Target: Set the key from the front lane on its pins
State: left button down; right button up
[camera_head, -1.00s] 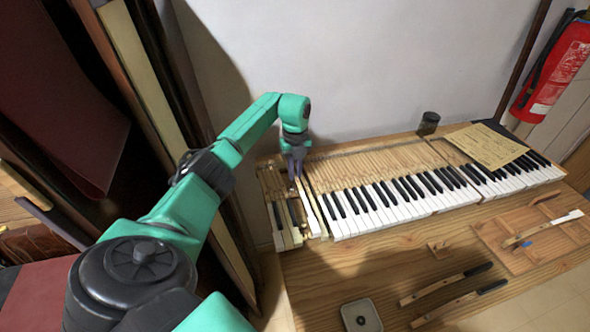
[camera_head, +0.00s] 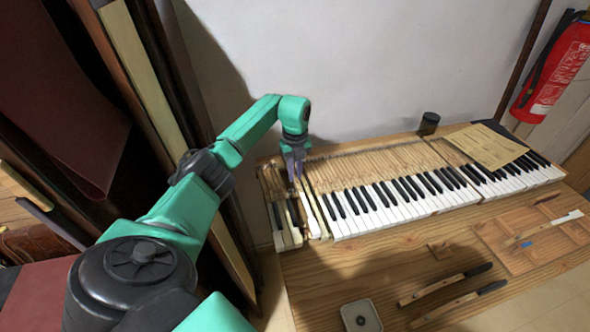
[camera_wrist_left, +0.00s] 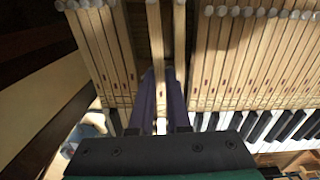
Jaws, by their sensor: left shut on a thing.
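My left gripper (camera_head: 296,178) is over the left end of the keyboard and is shut on a key. The held key (camera_head: 309,212) has a long pale wooden stick and a white front, and lies nearly in line with its neighbours. In the left wrist view, the gripper's two purple fingers (camera_wrist_left: 162,105) stand either side of the key's stick (camera_wrist_left: 156,50). Dark gaps show beside the stick. The pins under it are hidden, so I cannot tell whether it is seated on them. My right gripper is not in view.
Fitted keys (camera_head: 380,205) fill the row to the right; a few stand to the left (camera_head: 283,225). Loose black-ended keys (camera_head: 445,285), a small square tin (camera_head: 361,316) and a wooden tray (camera_head: 545,240) lie in front. A dark pot (camera_head: 428,123) and paper sheet (camera_head: 488,146) are behind.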

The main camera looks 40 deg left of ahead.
pick_arm(q)
jog(key=shift+f+b, duration=0.35)
jog(key=shift+f, duration=0.3)
dwell(0.4)
jog(key=c, duration=1.2)
grip_release()
jog(key=shift+r+p, duration=1.05)
jog(key=shift+r, duration=0.15)
